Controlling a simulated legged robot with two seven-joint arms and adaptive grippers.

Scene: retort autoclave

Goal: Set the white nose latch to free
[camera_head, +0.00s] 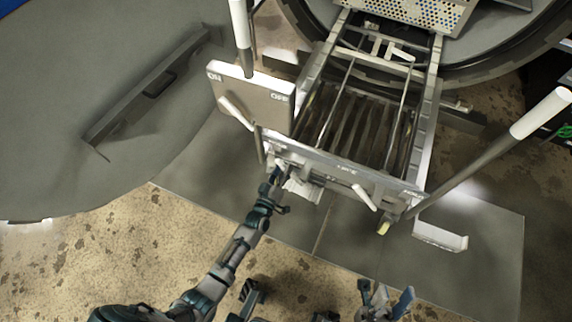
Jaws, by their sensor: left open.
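A short white lever (364,197), which looks like the nose latch, sits on the front crossbar (318,167) of the rail frame, right of its middle. It slants down to the right. Small lettering is on the bar above it and at its right end, too small to read surely. My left gripper (279,192) is open just below the left end of the crossbar, well left of the lever and apart from it. I cannot tell whether it touches the bar. My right gripper (387,294) is low in the picture, below the lever, with its fingers apart and empty.
A box with ON and OFF lettering (252,97) and its own white lever (236,114) stands at the frame's left. White-topped poles rise on both sides (241,25) (541,113). A perforated basket (405,14) is behind. The round door (90,110) fills the left.

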